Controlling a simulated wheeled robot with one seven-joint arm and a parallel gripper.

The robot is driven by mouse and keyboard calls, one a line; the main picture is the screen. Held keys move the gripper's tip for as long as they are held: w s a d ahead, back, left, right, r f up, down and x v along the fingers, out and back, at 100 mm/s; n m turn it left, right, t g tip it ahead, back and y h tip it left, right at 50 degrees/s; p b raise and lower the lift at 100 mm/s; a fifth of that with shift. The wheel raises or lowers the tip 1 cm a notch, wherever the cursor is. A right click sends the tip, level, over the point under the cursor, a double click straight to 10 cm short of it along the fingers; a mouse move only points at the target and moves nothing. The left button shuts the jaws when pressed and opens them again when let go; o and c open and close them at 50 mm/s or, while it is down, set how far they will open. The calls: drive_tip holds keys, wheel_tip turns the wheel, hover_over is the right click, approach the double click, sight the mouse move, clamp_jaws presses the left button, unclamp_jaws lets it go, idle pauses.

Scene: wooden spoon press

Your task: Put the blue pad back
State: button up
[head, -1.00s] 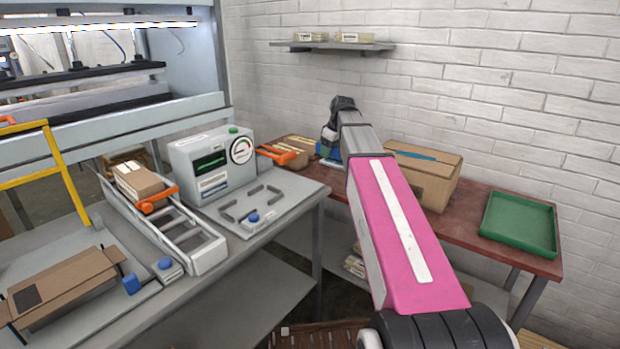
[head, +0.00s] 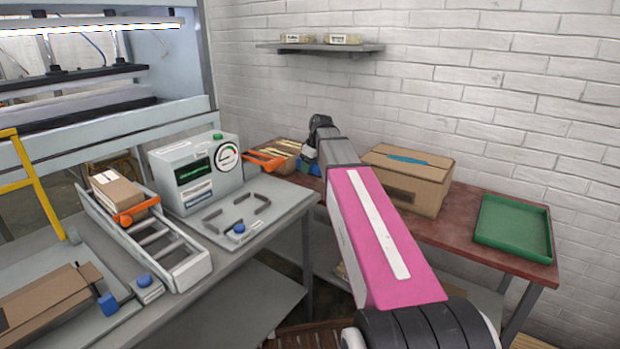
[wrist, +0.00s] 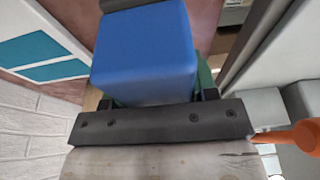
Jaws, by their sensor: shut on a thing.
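The blue pad (wrist: 145,50) fills the upper middle of the wrist view as a smooth blue block. My gripper (wrist: 148,62) is shut on it, with dark parts above and below the block. Something green shows behind the pad's lower edge. In the head view, my gripper (head: 311,150) is at the far end of my arm, over the back left of the red-brown table (head: 470,215). A bit of blue (head: 312,169) shows just below it. The pad's underside and any contact with the table are hidden.
A cardboard box (head: 400,185) with a blue strip stands right of my arm. A green tray (head: 515,228) lies farther right. An orange-handled item (head: 265,160) and a grey gauge box (head: 195,172) are to the left. The white brick wall is close behind.

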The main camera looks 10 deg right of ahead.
sight(310, 183)
drive_tip(key=shift+f, duration=2.3)
drive_tip(key=shift+f, duration=0.15)
drive_tip(key=o, duration=0.8)
drive_tip(key=shift+o, duration=0.2)
drive_tip(key=v, duration=1.2)
drive_tip(key=shift+s, duration=0.1)
